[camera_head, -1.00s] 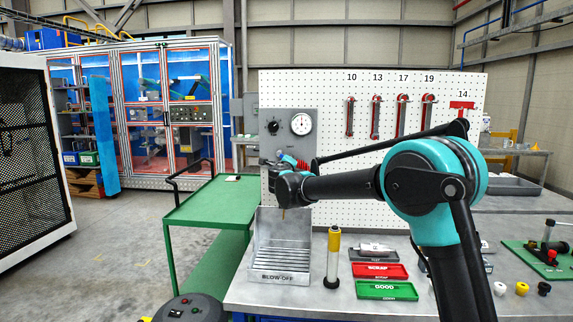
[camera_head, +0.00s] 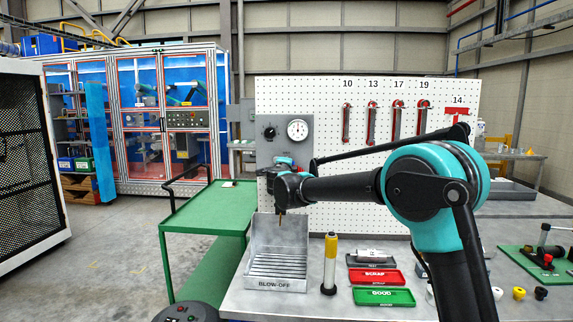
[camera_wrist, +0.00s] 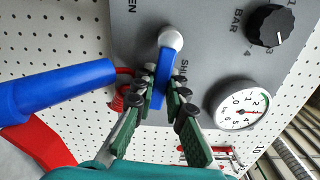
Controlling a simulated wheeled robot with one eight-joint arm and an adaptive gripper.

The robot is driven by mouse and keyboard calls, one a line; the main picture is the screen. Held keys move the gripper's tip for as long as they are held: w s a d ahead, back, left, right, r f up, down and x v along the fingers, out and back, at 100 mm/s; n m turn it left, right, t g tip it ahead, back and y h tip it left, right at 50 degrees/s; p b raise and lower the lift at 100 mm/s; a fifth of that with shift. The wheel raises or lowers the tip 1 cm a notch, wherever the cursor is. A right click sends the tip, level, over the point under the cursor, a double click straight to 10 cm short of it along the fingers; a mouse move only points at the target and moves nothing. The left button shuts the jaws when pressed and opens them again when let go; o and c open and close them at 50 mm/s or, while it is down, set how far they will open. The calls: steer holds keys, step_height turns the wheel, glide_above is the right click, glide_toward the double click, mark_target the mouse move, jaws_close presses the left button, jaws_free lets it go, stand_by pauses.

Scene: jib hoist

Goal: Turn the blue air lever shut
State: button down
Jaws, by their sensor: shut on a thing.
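The blue air lever (camera_wrist: 164,75) is between the fingers of my gripper (camera_wrist: 162,95) in the wrist view, on a grey panel (camera_wrist: 200,35). A silver rounded knob (camera_wrist: 170,38) shows at its upper end. Both green-and-black fingers are closed on the lever's sides. Part of a "SHUT" mark shows just right of the lever, half hidden by a finger. The end of another word, "EN", stands at the panel's top left. In the head view my gripper (camera_head: 282,172) is in front of the panel's lower part, and the lever itself is hard to make out.
A blue tool body (camera_wrist: 55,90) with a red part lies close left of my gripper. A pressure gauge (camera_wrist: 240,105) and a black BAR knob (camera_wrist: 268,27) are on the right. Below in the head view stand the blow-off tray (camera_head: 278,282) and a yellow-topped cylinder (camera_head: 330,262).

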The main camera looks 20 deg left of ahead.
steer(key=c, duration=1.5)
jaws_free()
steer(key=shift+c, duration=0.2)
steer(key=shift+s, duration=0.15)
steer(key=v, duration=1.1)
steer(key=shift+s, duration=0.4)
steer(key=shift+d, duration=0.15)
